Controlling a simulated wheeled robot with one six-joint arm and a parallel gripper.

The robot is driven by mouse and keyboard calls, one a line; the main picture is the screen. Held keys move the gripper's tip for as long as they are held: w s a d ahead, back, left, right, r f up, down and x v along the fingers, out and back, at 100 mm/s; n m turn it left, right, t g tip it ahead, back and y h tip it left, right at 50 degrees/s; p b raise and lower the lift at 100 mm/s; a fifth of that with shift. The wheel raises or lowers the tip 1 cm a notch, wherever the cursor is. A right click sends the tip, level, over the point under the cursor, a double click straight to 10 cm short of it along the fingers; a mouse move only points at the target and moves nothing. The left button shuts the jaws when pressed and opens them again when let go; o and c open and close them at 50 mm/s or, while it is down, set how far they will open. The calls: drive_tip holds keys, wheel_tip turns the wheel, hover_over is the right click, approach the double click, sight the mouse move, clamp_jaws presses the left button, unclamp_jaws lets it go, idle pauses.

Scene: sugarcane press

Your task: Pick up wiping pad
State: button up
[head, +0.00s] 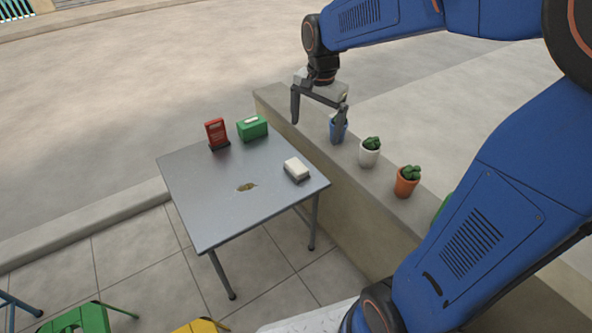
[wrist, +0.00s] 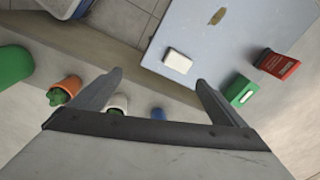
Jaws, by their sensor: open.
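The wiping pad (head: 296,169) is a small block with a white top and a dark grey lower layer. It lies on the grey metal table (head: 215,203) near the edge by the low wall. In the wrist view the wiping pad (wrist: 177,61) shows beyond and between my fingertips, apart from them. My gripper (head: 319,127) is open and empty, above the wall and the potted plants, behind and to the right of the pad in the head view. Both fingers of my gripper (wrist: 158,78) show in the wrist view with nothing between them.
A brown stain (head: 247,187) marks the tabletop. A red stand (head: 216,133) and a green tissue box (head: 252,128) stand at the table's back edge. Blue, white (head: 369,153) and orange (head: 406,182) pots line the low wall (head: 345,215). Green and yellow stools stand in front.

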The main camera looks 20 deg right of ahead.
drive_tip(key=w+a+f+m+g, duration=0.1)
drive_tip(key=w+a+f+m, duration=0.25)
drive_tip(key=w+f, duration=0.4)
approach(297, 165)
drive_tip(key=shift+m, duration=0.25)
wheel_tip(297, 165, down, 10)
drive_tip(key=shift+w+a+f, duration=0.15)
drive_tip(key=c, duration=1.2)
